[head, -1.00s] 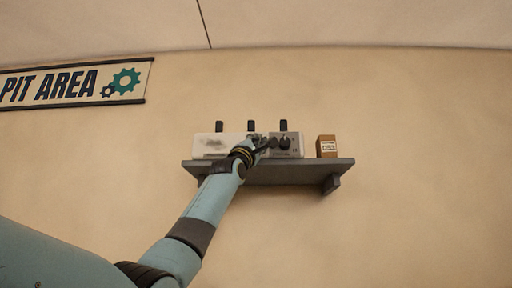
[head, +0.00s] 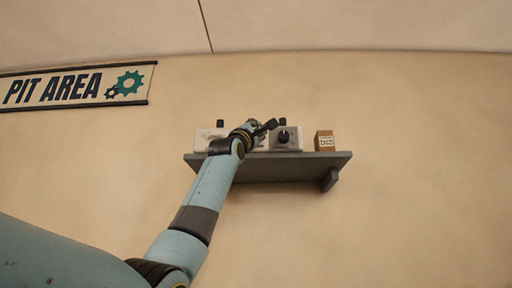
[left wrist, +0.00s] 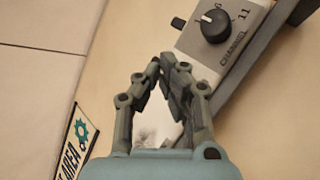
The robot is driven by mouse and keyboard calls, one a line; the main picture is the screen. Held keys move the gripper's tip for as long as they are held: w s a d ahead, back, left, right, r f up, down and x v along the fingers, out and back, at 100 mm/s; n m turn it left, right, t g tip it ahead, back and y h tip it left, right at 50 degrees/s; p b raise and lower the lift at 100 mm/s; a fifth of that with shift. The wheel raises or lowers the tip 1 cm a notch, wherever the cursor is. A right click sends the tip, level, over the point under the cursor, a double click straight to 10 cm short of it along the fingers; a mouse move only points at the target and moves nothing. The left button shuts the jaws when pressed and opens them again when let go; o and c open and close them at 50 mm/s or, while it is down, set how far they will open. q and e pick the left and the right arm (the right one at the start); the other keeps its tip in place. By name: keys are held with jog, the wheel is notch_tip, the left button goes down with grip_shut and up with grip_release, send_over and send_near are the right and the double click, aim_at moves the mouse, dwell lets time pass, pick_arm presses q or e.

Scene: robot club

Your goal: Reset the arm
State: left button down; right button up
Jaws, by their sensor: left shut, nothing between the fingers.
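My left arm reaches up from the lower left in the head view. Its gripper (head: 268,127) is in front of a white and grey box with a dark knob (head: 283,136) on a wall shelf. In the left wrist view the gripper's fingertips (left wrist: 168,66) are together with nothing between them. The grey panel there carries a black knob (left wrist: 215,26) with a white pointer and the word CHANNEL, apart from the fingers. My left arm and gripper hide the middle of the box. My right gripper is not in view.
The dark grey shelf (head: 300,166) is fixed to the beige wall. A small brown carton (head: 324,141) stands at its right end. A PIT AREA banner (head: 75,88) hangs at the left. The wall below the shelf is bare.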

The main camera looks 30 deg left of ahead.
pick_arm(q)
jog(key=shift+s+d+b, duration=0.3)
jog(key=shift+s+b, duration=0.05)
jog(key=shift+s, duration=0.15)
jog(key=shift+s+d+b, duration=0.25)
jog(key=shift+s+b, duration=0.05)
jog(key=shift+s, duration=0.15)
jog(key=shift+f, duration=0.1)
